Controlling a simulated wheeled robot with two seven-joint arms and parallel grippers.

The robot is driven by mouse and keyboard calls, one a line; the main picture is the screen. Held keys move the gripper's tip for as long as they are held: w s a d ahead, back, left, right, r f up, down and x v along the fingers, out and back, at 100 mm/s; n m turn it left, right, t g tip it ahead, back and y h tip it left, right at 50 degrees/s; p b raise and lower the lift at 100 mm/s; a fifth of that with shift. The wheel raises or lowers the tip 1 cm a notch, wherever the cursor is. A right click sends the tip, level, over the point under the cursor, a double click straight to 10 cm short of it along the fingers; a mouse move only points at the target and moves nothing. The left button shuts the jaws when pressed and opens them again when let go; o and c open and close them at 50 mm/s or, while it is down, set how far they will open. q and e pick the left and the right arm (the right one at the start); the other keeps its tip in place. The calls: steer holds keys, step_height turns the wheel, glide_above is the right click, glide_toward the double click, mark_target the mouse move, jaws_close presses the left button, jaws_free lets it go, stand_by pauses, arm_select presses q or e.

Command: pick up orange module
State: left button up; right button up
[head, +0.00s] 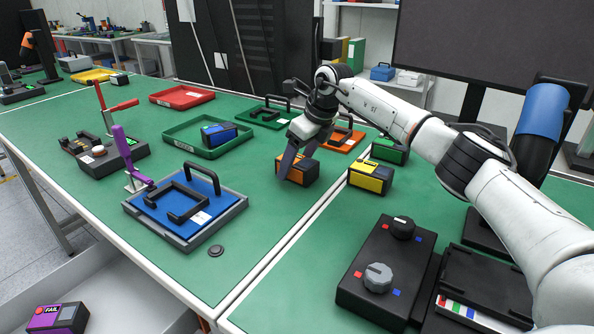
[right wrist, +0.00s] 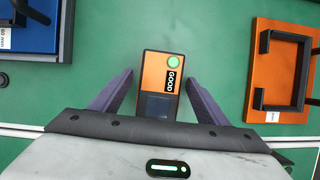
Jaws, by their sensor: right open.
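The orange module (head: 302,171) is a small orange and black box on the green table in the head view, near the seam between two table tops. In the right wrist view the orange module (right wrist: 161,78) shows a green round light and a "GOOD" label. My right gripper (head: 284,180) is over it, and its fingers hide part of it. In the right wrist view my right gripper (right wrist: 160,88) is open, with one finger on each side of the module and gaps on both sides. My left gripper is not in view.
A yellow module (head: 370,177) and a green module (head: 390,150) stand to the right. An orange plate with a handle (head: 345,140) lies behind. A blue plate with handles (head: 185,205) is at the left, and a green tray (head: 207,138) holds a blue module (head: 219,133). A control box (head: 388,265) is at front right.

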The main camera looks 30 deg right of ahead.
mark_target(297, 160)
steer(key=shift+f, duration=0.25)
stand_by(0.4)
steer(key=shift+c, duration=0.2)
steer(key=c, duration=1.2)
step_height(297, 160, up, 11)
steer(key=shift+f, duration=0.2)
steer(key=shift+c, duration=0.2)
